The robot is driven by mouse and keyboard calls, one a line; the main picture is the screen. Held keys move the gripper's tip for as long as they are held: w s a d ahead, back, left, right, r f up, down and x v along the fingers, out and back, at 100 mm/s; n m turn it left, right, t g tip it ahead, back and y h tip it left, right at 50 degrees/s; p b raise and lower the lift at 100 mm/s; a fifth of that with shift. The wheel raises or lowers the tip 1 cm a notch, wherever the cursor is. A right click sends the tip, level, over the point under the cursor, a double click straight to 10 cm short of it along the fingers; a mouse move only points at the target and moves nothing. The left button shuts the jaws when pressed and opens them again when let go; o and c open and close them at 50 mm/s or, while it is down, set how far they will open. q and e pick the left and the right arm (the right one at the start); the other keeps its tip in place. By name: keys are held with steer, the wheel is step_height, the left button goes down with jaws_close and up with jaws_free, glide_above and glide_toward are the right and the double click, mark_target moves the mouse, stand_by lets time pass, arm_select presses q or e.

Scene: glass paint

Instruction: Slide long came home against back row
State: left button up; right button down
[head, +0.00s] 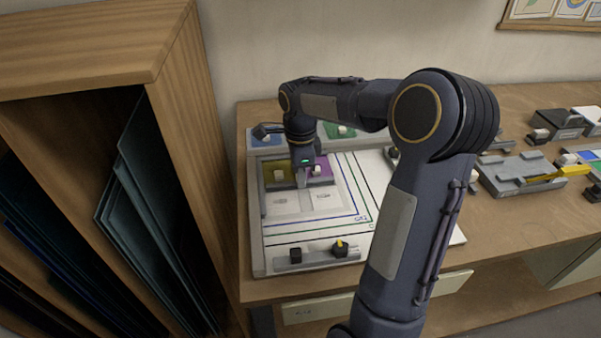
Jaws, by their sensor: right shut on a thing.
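The glass board (255,225) lies on the bench with a blue pane (255,142) and a green pane (333,129) at its back. In front of them sit an olive-yellow pane (267,172) and a purple pane (326,170), each with a pale knob. A thin grey strip, which looks like the long came (278,187), runs along the front edge of these two panes. My right gripper (302,177) points down at its middle and is shut on it. The wrist hides part of the panes, and I cannot tell whether the strip touches them. My left gripper is not in view.
A grey bar with dark blocks (318,257) lies at the board's front. A grey fixture with a yellow-handled tool (520,175) and dark boxes (556,122) stand at the right. A wooden rack of glass sheets (165,130) closes off the left.

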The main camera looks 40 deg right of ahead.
steer(key=shift+w+d, duration=0.15)
steer(key=shift+w, duration=0.05)
stand_by(0.4)
steer(key=c, duration=1.2)
jaws_free()
steer(key=shift+r, duration=0.1)
steer(key=shift+r+p, duration=3.15)
steer(key=shift+r, duration=0.25)
